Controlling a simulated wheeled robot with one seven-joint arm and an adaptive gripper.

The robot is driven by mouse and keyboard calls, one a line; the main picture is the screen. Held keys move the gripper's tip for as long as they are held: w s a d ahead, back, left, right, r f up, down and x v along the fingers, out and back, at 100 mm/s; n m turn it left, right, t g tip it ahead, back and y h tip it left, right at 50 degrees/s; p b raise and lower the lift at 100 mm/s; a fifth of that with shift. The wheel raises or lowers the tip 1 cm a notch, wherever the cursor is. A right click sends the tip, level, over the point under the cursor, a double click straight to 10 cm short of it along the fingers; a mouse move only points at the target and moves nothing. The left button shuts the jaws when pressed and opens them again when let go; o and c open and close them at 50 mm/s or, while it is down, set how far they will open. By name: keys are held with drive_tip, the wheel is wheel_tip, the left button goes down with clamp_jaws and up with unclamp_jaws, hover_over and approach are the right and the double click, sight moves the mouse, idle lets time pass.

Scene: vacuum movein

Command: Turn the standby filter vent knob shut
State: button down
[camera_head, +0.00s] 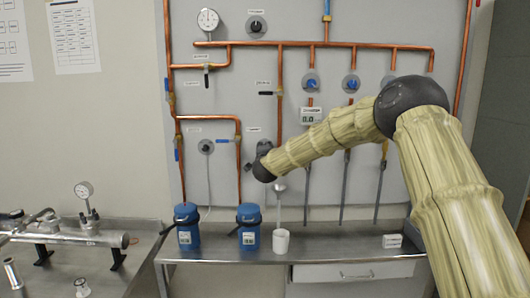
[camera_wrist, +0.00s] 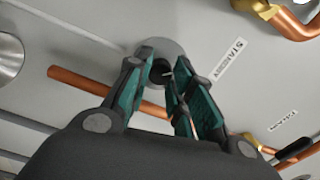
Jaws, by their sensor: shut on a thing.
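The standby vent knob (camera_wrist: 160,70) is a small dark knob with a pale pointer mark, on a round grey plate (camera_wrist: 171,50) beside a label that begins "STANDBY" (camera_wrist: 229,61). In the wrist view my gripper (camera_wrist: 163,68) has its green-padded fingers on either side of the knob, closed on it. In the head view my gripper (camera_head: 264,150) is at the panel, above the right blue canister (camera_head: 249,228), and covers most of the knob. The pointer's exact angle is hard to read.
A similar knob (camera_head: 206,146) is to the left on the panel. Copper pipes (camera_head: 280,110) and dark-handled valves run around my gripper. Below, a steel bench (camera_head: 330,252) holds another blue canister (camera_head: 187,228) and a white cup (camera_head: 281,241).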

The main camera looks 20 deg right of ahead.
drive_tip(key=shift+f, duration=0.15)
idle(0.4)
drive_tip(key=c, duration=1.2)
unclamp_jaws()
drive_tip(key=v, duration=1.2)
drive_tip(key=shift+s, duration=0.1)
